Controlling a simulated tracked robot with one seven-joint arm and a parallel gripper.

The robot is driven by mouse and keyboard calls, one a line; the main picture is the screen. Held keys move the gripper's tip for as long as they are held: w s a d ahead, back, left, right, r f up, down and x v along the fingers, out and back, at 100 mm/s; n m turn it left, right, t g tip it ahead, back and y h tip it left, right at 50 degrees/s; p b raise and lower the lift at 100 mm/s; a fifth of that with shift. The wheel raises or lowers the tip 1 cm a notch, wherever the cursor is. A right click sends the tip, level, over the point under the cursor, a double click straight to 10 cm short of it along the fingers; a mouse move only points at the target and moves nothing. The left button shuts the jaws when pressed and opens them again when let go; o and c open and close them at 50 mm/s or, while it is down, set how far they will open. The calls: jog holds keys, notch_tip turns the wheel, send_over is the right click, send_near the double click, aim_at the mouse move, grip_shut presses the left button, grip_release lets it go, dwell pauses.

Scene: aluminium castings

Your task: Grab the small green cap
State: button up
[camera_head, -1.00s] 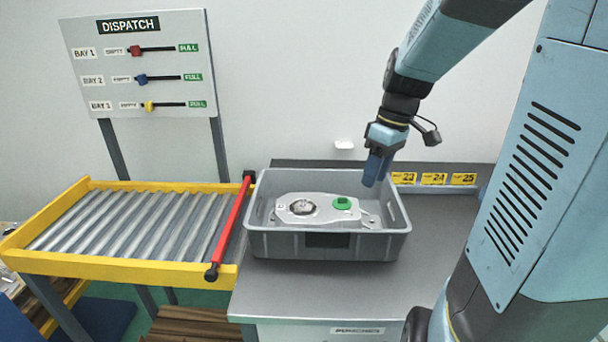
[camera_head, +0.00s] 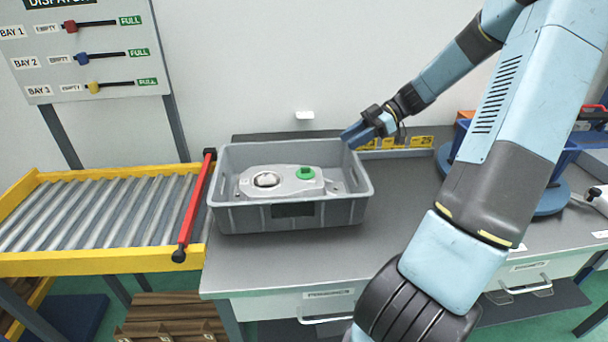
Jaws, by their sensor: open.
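The small green cap (camera_head: 305,173) sits on the right end of a flat grey aluminium casting (camera_head: 285,186). The casting lies inside a grey plastic crate (camera_head: 230,217) on the workbench. My gripper (camera_head: 352,136) is at the crate's back right corner, near rim height in the picture, pointing left. It is up and to the right of the cap and apart from it. Its jaws are seen from the side and hold nothing that I can see.
A roller conveyor (camera_head: 95,215) with a yellow frame and a red bar (camera_head: 196,205) stands left of the crate. The crate walls surround the casting. Bare grey bench top (camera_head: 400,185) lies to the right. A blue round-based object (camera_head: 545,200) stands farther right.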

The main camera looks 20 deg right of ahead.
jog(key=shift+w+d, duration=0.1)
jog(key=shift+d, duration=0.15)
jog(key=shift+a, duration=0.1)
send_near(313, 171)
jog(key=a, duration=0.4)
jog(key=shift+r+x, duration=0.1)
jog(key=shift+x, duration=1.2)
jog(key=shift+r+x, duration=0.15)
jog(key=shift+x, duration=1.2)
jog(key=shift+a, duration=0.1)
grip_shut()
